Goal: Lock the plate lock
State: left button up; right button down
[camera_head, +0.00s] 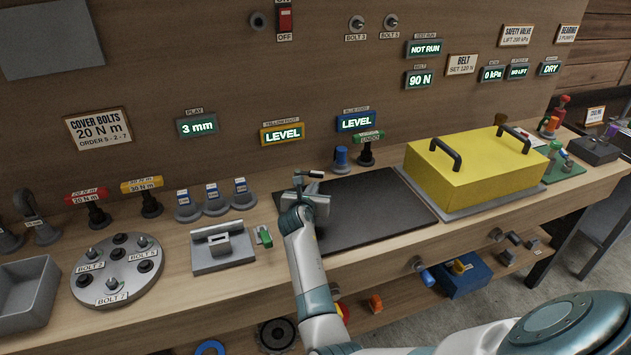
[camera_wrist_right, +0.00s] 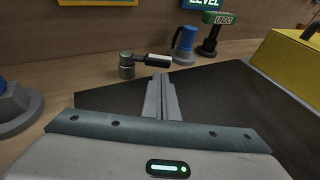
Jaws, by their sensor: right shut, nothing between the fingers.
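The plate lock appears to be a small lever on a dark metal post (camera_wrist_right: 127,66) with a pale-tipped handle (camera_wrist_right: 158,60). It stands at the back left of the black plate (camera_head: 372,212); its handle points to the right in the right wrist view. In the head view the lever (camera_head: 314,174) shows just beyond my right gripper (camera_head: 311,187). In the wrist view my right gripper (camera_wrist_right: 160,80) is shut and empty, its fingertips over the plate, just in front of the handle and apparently apart from it. My left gripper is not in view.
A blue-knobbed post (camera_head: 341,158) and the UNDO-labelled post (camera_head: 366,150) stand behind the plate. A yellow cover (camera_head: 470,172) with two black handles stands to the right. A grey block fixture (camera_head: 222,247) is at left. The plate's surface is bare.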

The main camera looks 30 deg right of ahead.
aim_at(318, 177)
jog(key=shift+w+d, duration=1.05)
jog(key=shift+w, duration=0.1)
